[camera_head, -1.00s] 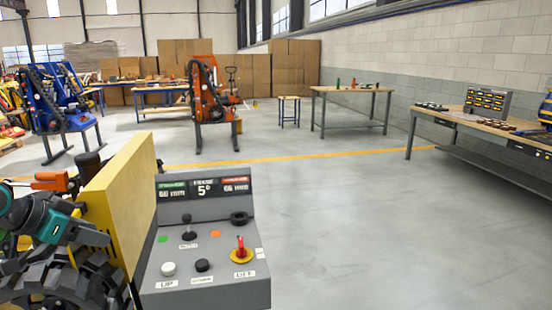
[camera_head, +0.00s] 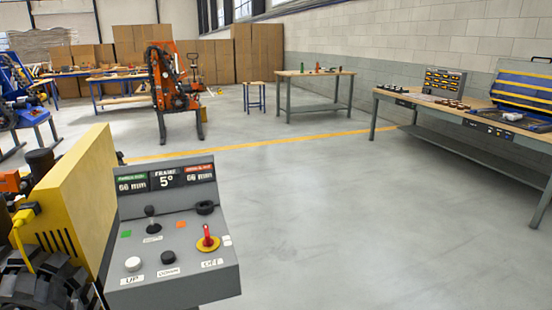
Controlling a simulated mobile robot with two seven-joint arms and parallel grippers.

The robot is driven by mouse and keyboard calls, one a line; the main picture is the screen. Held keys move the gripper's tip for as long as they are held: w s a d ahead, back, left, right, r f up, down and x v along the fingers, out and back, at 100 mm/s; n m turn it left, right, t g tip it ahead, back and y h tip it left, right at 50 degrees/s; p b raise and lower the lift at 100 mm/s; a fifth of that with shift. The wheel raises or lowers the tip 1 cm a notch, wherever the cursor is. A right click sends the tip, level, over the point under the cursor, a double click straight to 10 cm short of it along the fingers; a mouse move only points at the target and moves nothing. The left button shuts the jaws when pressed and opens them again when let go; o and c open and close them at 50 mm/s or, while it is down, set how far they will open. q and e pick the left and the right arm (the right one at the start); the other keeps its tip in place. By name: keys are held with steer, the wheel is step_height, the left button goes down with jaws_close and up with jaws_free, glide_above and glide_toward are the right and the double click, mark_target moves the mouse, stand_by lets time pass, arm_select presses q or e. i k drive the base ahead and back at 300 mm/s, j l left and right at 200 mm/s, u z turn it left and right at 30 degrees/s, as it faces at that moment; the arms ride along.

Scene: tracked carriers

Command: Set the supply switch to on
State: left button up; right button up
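The control panel (camera_head: 135,225) is a grey sloped box on the yellow machine body, at the lower left of the head view. A white button (camera_head: 132,264), a black button (camera_head: 168,257) and a black-knobbed lever (camera_head: 150,212) are on the same panel. The display (camera_head: 167,179) is lit and shows 5°. Neither of my grippers is in view.
The yellow machine body (camera_head: 75,190) with a black track (camera_head: 40,285) stands left of the panel. Open grey floor lies to the right. A workbench (camera_head: 470,118) stands at the right wall, another table (camera_head: 315,75) farther back, and an orange machine (camera_head: 170,80) behind.

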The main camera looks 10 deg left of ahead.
mark_target(209, 243)
steer(key=j+u, duration=0.1)
steer(key=u, duration=0.95)
steer(key=k+j, duration=0.05)
